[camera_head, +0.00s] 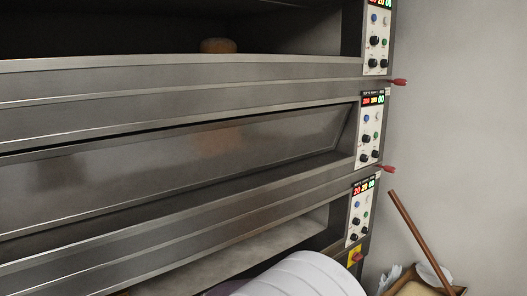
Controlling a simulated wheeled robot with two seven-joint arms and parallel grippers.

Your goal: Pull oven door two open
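A grey metal deck oven (200,80) with stacked decks fills the left and middle of the head view. The middle deck has a long, glossy dark door panel (200,160) across its opening, with faint reflections on it. A dark line runs along its top edge; I cannot tell exactly how far the panel is tilted. No number marking the doors is readable. Neither of my grippers is in view.
The top deck stands open with a brown loaf (218,45) inside. The bottom deck (250,250) shows a pale floor. Control panels (370,130) and red knobs (388,169) line the right side. A wooden handle (420,240) leans near a bin (415,285) at lower right.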

